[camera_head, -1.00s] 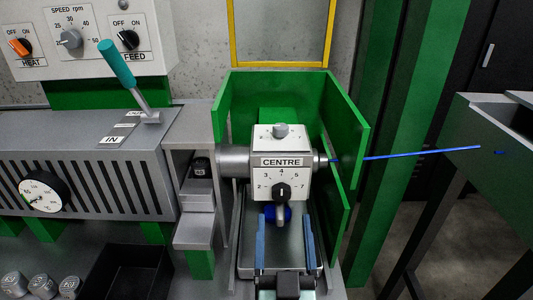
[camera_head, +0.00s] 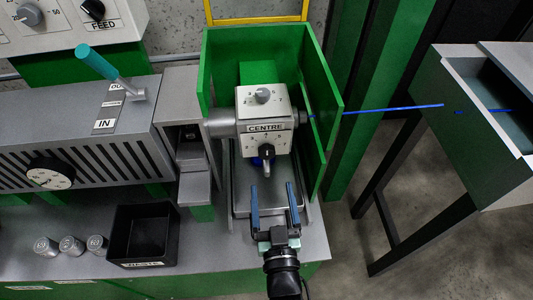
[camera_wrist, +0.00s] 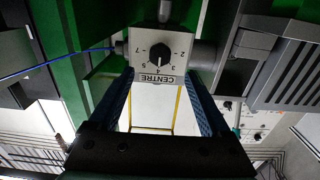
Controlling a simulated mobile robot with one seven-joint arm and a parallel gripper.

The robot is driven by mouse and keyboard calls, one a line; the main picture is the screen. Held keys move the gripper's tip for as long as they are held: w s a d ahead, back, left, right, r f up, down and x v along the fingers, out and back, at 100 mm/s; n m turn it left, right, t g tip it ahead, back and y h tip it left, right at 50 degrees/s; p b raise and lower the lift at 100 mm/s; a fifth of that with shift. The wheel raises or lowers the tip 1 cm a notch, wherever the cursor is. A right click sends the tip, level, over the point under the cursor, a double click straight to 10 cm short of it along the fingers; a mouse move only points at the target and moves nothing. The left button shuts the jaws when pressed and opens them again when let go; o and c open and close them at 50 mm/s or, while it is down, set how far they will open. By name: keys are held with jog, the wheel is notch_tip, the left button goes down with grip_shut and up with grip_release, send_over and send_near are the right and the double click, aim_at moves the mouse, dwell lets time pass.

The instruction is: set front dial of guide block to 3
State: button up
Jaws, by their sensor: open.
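The white guide block (camera_head: 284,108) labelled CENTRE stands inside a green guard. Its front dial (camera_head: 266,151) is a black knob below the label, with numbers around it. In the wrist view the block appears upside down, and the dial (camera_wrist: 159,60) has a white pointer line aimed towards the label side, about at 4. A grey knob (camera_head: 263,95) sits on top of the block. My gripper (camera_head: 273,187) is open and empty, in front of and below the dial, not touching it. Its two blue fingers (camera_wrist: 156,88) frame the block's lower edge in the wrist view.
Green guard walls (camera_head: 318,120) stand behind and right of the block. A blue cable (camera_head: 395,108) runs right to a green bin (camera_head: 470,135). At left are a lever (camera_head: 105,68), a gauge (camera_head: 50,174), a black tray (camera_head: 116,235) and several metal cylinders (camera_head: 71,246).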

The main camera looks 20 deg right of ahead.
aim_at(268, 156)
jog(key=x, duration=1)
grip_shut()
jog(key=shift+f+n, duration=0.1)
jog(key=shift+n, duration=0.2)
jog(key=n+b, duration=0.1)
jog(key=n, duration=0.2)
jog(key=shift+n, duration=0.3)
jog(key=shift+n+b, duration=0.6)
jog(key=shift+n, duration=1.7)
